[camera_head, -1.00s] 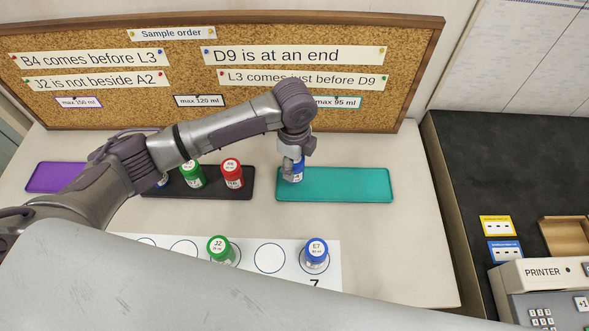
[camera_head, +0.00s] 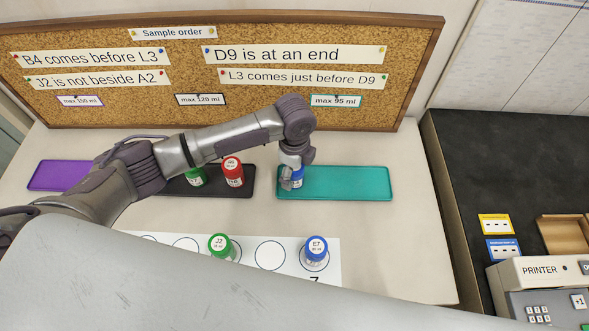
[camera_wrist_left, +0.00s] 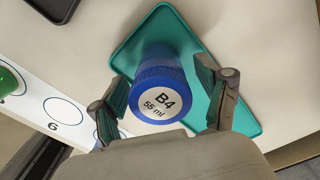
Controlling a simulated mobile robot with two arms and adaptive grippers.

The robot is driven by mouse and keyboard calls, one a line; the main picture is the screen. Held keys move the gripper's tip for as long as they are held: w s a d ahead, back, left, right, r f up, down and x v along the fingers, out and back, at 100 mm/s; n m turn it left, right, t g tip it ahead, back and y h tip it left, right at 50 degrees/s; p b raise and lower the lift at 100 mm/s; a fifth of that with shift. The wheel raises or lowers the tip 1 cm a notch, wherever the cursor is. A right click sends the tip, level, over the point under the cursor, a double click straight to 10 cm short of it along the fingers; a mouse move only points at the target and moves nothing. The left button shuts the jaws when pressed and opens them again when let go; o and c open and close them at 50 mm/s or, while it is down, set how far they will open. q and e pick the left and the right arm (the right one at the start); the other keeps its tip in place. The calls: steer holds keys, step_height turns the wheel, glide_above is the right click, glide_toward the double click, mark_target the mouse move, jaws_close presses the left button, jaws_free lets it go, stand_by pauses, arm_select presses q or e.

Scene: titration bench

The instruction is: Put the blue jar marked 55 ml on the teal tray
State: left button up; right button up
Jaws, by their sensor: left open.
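The blue-capped jar marked B4 55 ml (camera_wrist_left: 158,98) stands on the teal tray (camera_wrist_left: 150,27), near one end. In the head view the jar (camera_head: 298,180) is partly hidden by my left gripper (camera_head: 292,178), at the left end of the tray (camera_head: 345,185). In the left wrist view my left gripper (camera_wrist_left: 165,105) is open, with one finger on each side of the jar and a gap beside the cap. My right gripper is not in view.
A black tray (camera_head: 215,192) holds a red jar (camera_head: 232,171) and a green jar (camera_head: 195,176). A purple tray (camera_head: 55,177) lies at the far left. On the white numbered strip (camera_head: 330,285) stand green jar J2 (camera_head: 221,247) and blue jar E7 (camera_head: 316,252). The teal tray's right part is clear.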

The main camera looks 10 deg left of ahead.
arm_select(q)
step_height(320, 180, up, 12)
steer(key=shift+r+b, duration=0.2)
steer(key=shift+b, duration=0.35)
steer(key=shift+f, duration=0.1)
stand_by(0.4)
